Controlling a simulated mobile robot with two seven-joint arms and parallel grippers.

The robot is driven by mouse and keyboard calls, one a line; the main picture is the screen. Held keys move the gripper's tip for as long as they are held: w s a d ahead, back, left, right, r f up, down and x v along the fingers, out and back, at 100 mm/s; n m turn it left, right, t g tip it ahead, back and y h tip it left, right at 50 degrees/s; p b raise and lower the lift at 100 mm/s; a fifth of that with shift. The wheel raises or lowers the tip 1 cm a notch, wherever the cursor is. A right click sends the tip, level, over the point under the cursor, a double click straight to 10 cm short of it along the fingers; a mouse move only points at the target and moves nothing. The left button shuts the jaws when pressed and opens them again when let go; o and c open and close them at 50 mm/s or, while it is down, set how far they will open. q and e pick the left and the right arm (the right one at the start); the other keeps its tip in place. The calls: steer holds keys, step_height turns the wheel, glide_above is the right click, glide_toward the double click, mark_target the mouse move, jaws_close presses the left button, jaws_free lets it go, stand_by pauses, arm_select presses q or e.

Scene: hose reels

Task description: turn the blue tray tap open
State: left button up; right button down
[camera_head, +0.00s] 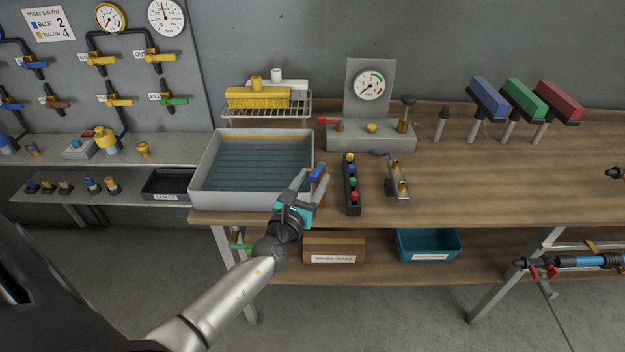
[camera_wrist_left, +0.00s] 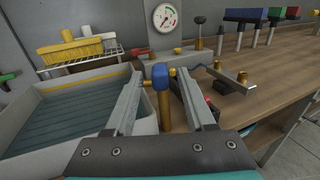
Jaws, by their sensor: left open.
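The blue tray tap (camera_head: 318,172) stands at the right front corner of the grey tray, which holds teal water-like contents. In the left wrist view the tap shows as a blue cap (camera_wrist_left: 160,74) on an upright brass-coloured stem. My left gripper (camera_head: 312,178) is open around the tap's top; in the wrist view its two fingers (camera_wrist_left: 158,90) lie to either side of the cap and stem. Whether either finger touches the tap I cannot tell. The tap's base is hidden by the gripper.
The tray (camera_head: 201,160) sits at the bench's left end. A block with coloured knobs (camera_head: 351,185) and a metal bracket with brass fittings (camera_head: 398,178) stand close to the right. A gauge stand (camera_head: 370,137) is behind. The bench's middle right is clear.

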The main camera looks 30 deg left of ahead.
arm_select(q)
steer(key=shift+w, duration=0.2)
jaws_close()
stand_by(0.4)
